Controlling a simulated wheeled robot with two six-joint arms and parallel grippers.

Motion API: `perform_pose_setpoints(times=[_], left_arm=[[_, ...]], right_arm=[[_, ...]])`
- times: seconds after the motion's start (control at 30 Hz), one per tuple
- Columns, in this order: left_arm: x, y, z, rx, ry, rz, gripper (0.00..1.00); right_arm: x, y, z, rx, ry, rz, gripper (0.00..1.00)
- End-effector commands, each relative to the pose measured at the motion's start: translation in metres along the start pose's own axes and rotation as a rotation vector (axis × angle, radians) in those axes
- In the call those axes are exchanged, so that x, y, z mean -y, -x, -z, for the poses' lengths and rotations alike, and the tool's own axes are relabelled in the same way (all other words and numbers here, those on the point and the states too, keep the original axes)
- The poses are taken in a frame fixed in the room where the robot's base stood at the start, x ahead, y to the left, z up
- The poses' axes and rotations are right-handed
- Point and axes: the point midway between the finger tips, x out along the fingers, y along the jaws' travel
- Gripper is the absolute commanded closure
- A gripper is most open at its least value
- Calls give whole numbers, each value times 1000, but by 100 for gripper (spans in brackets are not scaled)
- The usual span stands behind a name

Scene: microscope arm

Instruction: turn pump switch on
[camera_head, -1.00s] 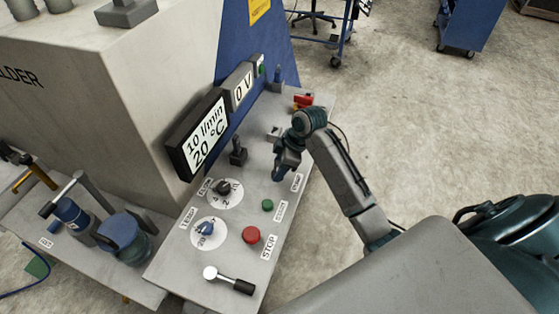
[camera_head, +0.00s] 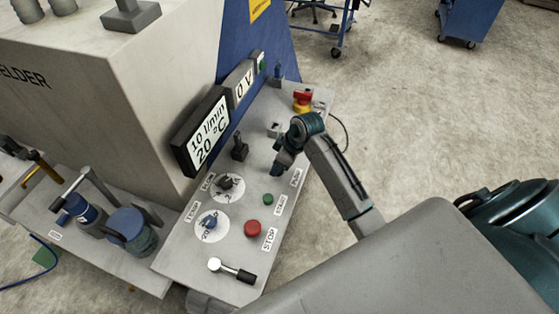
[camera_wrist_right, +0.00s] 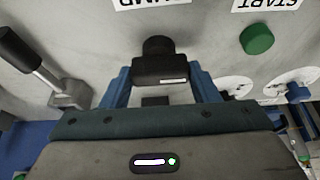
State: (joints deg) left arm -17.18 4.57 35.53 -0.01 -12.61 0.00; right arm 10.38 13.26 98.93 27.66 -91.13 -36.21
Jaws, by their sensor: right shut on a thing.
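The pump switch is a black knob with a white mark, seen in the right wrist view (camera_wrist_right: 160,68) under a partly cut-off label that seems to read PUMP. My right gripper (camera_wrist_right: 160,78) has its blue fingers on both sides of the knob and is shut on it. In the head view my right gripper (camera_head: 277,168) reaches down to the right side of the sloped grey control panel (camera_head: 200,262). There it hides the switch, so I cannot tell its setting from that view. My left gripper is not in view.
A green START button (camera_head: 268,199) and red STOP button (camera_head: 253,228) sit nearby. Two dials, one with a blue knob (camera_head: 210,222), and a black lever (camera_head: 239,147) are to the left. A red and yellow switch (camera_head: 302,98) is at the far end. A display (camera_head: 205,130) stands behind.

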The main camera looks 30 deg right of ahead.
Motion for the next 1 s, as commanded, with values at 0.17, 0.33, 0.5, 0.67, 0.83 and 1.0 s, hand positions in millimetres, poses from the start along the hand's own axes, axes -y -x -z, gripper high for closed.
perform_pose_setpoints(times=[0.17,0.33,0.5,0.67,0.83,1.0], left_arm=[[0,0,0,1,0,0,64],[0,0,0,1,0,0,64],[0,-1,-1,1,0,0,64],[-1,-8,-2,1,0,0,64],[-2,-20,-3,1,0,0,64],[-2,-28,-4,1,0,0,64]], right_arm=[[-1,1,1,-2,-1,-2,28],[0,0,1,-1,0,-1,24],[-1,2,0,-1,0,-1,24],[-2,19,0,-2,3,-6,24],[-2,53,-1,-2,5,-8,24],[-2,85,0,-1,3,-6,24]])
